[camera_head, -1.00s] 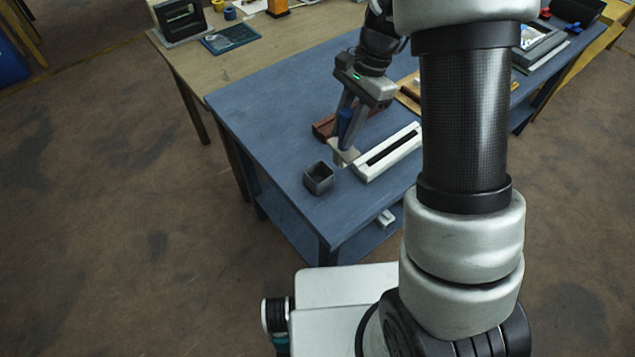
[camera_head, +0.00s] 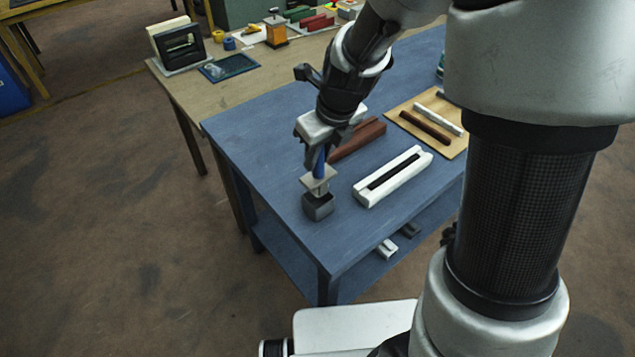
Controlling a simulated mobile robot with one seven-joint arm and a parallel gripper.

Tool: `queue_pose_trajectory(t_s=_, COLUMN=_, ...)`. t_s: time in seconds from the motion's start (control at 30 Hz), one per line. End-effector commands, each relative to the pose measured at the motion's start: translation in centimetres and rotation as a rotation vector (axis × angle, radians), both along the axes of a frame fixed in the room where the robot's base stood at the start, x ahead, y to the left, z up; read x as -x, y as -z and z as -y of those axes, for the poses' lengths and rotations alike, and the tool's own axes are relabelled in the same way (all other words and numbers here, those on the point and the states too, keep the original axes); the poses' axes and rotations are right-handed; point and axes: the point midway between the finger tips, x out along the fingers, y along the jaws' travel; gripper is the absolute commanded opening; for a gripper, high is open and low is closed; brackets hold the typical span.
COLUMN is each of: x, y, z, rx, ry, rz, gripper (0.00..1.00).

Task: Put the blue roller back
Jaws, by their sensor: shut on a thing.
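The blue roller (camera_head: 320,160) is upright in my gripper (camera_head: 319,167), with its blue handle between the fingers. A pale block-like part shows at its lower end. The small dark grey square holder (camera_head: 317,208) stands on the blue table, directly below the roller. The roller's lower end overlaps the holder's opening in the picture; I cannot tell how deep it sits inside. The fingers partly hide the handle.
A white slotted block (camera_head: 393,178) lies right of the holder on the blue table (camera_head: 285,240). A reddish-brown block (camera_head: 357,138) lies behind my gripper. A wooden board (camera_head: 453,143) with bars is at the right. The table's left front is clear.

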Motion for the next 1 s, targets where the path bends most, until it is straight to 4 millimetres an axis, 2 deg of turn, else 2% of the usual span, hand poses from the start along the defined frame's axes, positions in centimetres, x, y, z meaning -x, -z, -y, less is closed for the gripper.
queue_pose_trajectory(t_s=0.03, x=0.0, y=1.2, z=0.0, rx=0.001, ry=0.001, rz=-0.003, gripper=0.0)
queue_pose_trajectory(t_s=0.1, x=0.0, y=2.1, z=0.1, rx=0.0, ry=0.001, rz=-0.002, gripper=0.0)
queue_pose_trajectory(t_s=0.27, x=0.0, y=3.1, z=0.0, rx=0.0, ry=-0.001, rz=0.0, gripper=0.0)
queue_pose_trajectory(t_s=0.5, x=0.0, y=6.3, z=0.1, rx=0.0, ry=0.001, rz=-0.002, gripper=0.0)
queue_pose_trajectory(t_s=0.8, x=0.0, y=6.4, z=0.0, rx=0.0, ry=-0.002, rz=0.0, gripper=0.0)
queue_pose_trajectory(t_s=0.83, x=0.0, y=6.4, z=0.0, rx=0.0, ry=-0.002, rz=0.0, gripper=0.26)
queue_pose_trajectory(t_s=0.93, x=0.0, y=6.4, z=0.0, rx=0.0, ry=-0.002, rz=0.0, gripper=0.41)
queue_pose_trajectory(t_s=1.0, x=0.0, y=6.4, z=0.0, rx=0.0, ry=-0.002, rz=0.0, gripper=0.41)
